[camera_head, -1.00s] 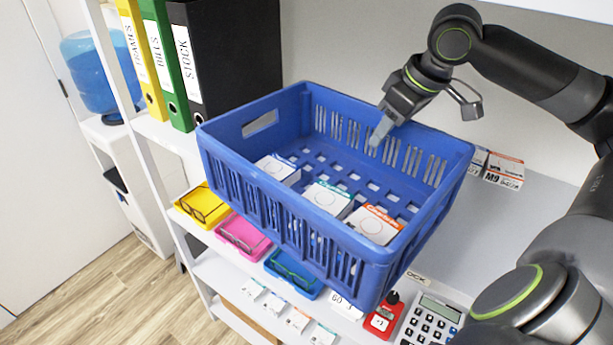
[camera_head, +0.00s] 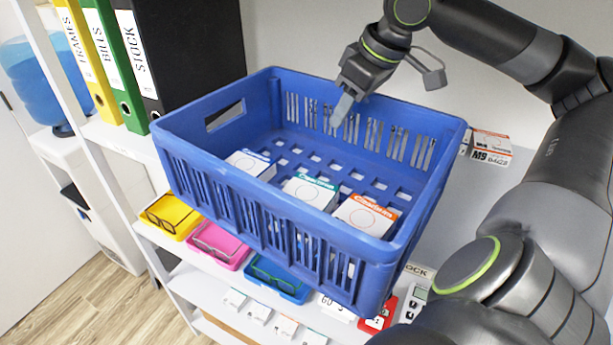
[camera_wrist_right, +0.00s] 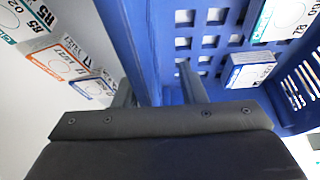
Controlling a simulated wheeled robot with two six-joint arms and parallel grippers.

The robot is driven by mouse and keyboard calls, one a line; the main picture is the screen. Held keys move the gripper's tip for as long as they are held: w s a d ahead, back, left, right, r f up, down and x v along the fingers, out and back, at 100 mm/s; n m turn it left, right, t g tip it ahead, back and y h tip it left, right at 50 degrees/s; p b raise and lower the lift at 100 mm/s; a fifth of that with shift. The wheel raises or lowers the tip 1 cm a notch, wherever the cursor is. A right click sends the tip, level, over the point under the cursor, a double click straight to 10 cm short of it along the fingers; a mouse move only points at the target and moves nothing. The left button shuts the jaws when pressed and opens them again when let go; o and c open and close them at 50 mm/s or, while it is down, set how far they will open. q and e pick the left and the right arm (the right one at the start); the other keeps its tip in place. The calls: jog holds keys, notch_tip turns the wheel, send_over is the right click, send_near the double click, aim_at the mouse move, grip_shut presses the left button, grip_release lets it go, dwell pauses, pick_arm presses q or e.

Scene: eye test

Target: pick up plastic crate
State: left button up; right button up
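The blue plastic crate (camera_head: 235,195) fills the middle of the head view and reaches out past the shelf's front edge. Several white boxes lie in it, one with an orange edge (camera_head: 366,216). My right gripper (camera_head: 343,106) is at the crate's far wall, pointing down, one finger inside. My left gripper is not in view.
Yellow, green and black binders (camera_head: 180,60) stand at the left. Small boxes (camera_head: 491,147) lie on the shelf behind the crate's right corner. Yellow, pink and blue trays (camera_head: 218,246) with glasses are below its front. A red device (camera_head: 378,320) is close by its near corner.

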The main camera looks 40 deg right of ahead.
jog(key=shift+w+a, duration=0.1)
jog(key=shift+w, duration=0.15)
jog(key=shift+c, duration=1.1)
jog(key=shift+w+f, duration=0.1)
jog(key=shift+w, duration=0.05)
jog(key=shift+c, duration=2.6)
grip_shut()
jog(key=shift+s, duration=0.2)
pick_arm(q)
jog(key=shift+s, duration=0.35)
